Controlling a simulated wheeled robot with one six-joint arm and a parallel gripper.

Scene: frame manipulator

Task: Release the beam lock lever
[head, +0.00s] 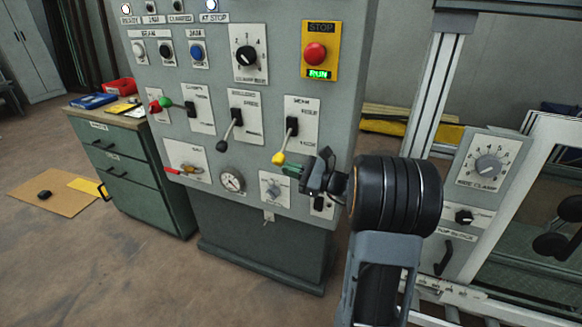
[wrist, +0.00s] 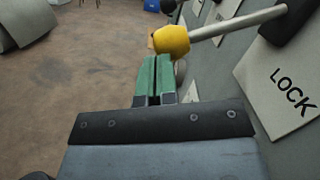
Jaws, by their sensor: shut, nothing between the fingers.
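The lever with a yellow knob (head: 279,158) sits on a white plate (head: 302,110) at the right of the grey console, its handle pointing down and left. The wrist view shows the yellow knob (wrist: 171,40) on its metal rod and a plate marked LOCK (wrist: 290,95). My gripper (head: 291,171) has green fingers and is just below and right of the knob in the head view. In the wrist view its fingertips (wrist: 157,60) are shut together, empty, right by the knob. I cannot tell whether they touch it.
Levers with a black knob (head: 221,147) and a green knob (head: 165,103) stand to the left. A red stop button (head: 315,53), a gauge (head: 231,180) and a red lower handle (head: 172,170) are on the console. A white-framed machine (head: 430,90) stands right.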

